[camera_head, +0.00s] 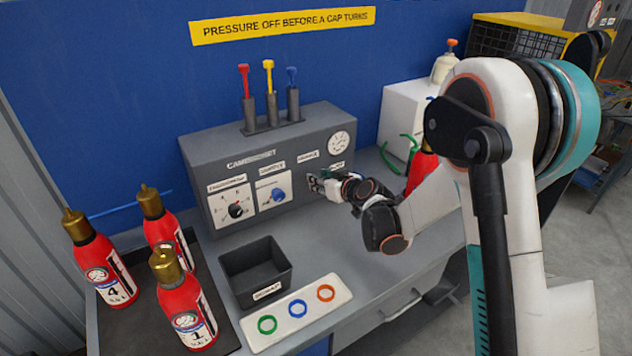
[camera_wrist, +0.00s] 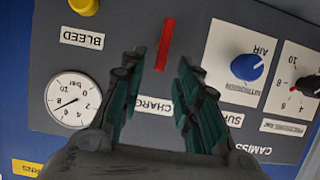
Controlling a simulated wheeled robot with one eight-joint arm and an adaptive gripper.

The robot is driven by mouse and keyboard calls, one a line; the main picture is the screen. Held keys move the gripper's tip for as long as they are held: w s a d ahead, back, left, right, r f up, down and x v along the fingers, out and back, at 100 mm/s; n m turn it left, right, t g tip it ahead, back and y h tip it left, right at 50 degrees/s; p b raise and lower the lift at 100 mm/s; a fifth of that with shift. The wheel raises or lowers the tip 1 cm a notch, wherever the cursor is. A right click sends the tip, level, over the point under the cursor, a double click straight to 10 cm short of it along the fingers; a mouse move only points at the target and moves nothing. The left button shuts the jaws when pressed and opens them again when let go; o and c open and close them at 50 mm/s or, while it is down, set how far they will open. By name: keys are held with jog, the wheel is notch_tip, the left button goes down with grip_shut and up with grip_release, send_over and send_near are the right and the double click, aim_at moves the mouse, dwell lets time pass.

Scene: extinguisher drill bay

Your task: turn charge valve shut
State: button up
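The charge valve shows in the wrist view as a narrow red bar handle (camera_wrist: 165,45) on the grey panel (camera_wrist: 125,28). A label reading CHARGE (camera_wrist: 153,104) is partly hidden by my fingers. My gripper (camera_wrist: 159,62) is open, its two teal-padded fingers on either side of the handle's line. The handle appears between and just beyond the fingertips. I cannot tell whether they touch it. In the head view my gripper (camera_head: 318,183) is at the right part of the panel front and hides the valve. A pressure gauge (camera_wrist: 75,100) is beside the label.
A yellow bleed knob (camera_wrist: 84,5) and a blue selector knob (camera_wrist: 246,67) flank the valve. A dark bin (camera_head: 257,285) and a white ring tray (camera_head: 335,290) are on the bench. Red extinguishers (camera_head: 180,295) stand at left; another red object (camera_head: 421,168) is near my arm.

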jog(key=shift+x, duration=1.5)
grip_shut()
